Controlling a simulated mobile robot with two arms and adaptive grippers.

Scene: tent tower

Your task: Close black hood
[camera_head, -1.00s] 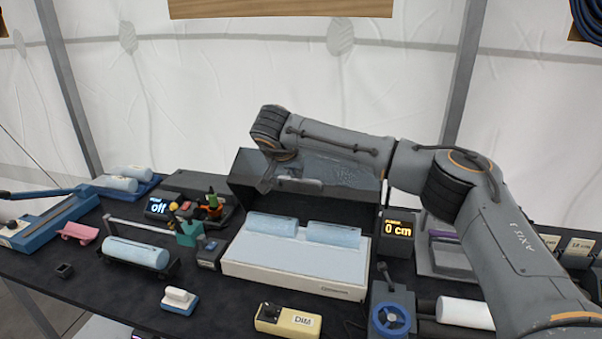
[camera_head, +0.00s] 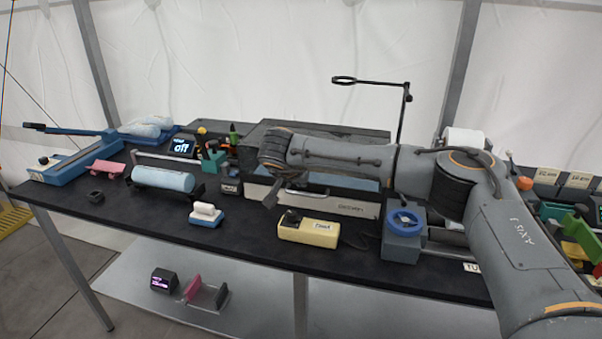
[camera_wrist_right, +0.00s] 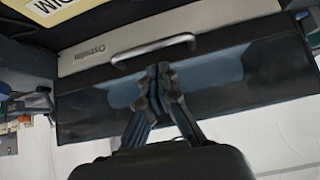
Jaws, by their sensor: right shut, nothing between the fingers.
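The black hood (camera_head: 320,130) is down over the white machine (camera_head: 352,208), its dark top lying nearly flat. In the right wrist view the hood (camera_wrist_right: 235,78) is a dark, partly see-through panel beside the white front (camera_wrist_right: 215,22). A silver handle (camera_wrist_right: 155,50) shows at their border. My arm hides much of the hood's front, and I cannot tell whether its edge is fully seated. My right gripper (camera_head: 269,198) is at the machine's front left. Its fingertips (camera_wrist_right: 160,72) are shut and empty, close to the handle; contact is unclear. My left gripper is out of view.
A yellow box (camera_head: 312,232) and a small white-and-blue block (camera_head: 206,214) sit in front. A blue-wheeled device (camera_head: 404,222) stands close on the right. A blue roll (camera_head: 163,179) lies on the left. The black tabletop has free room along its front edge.

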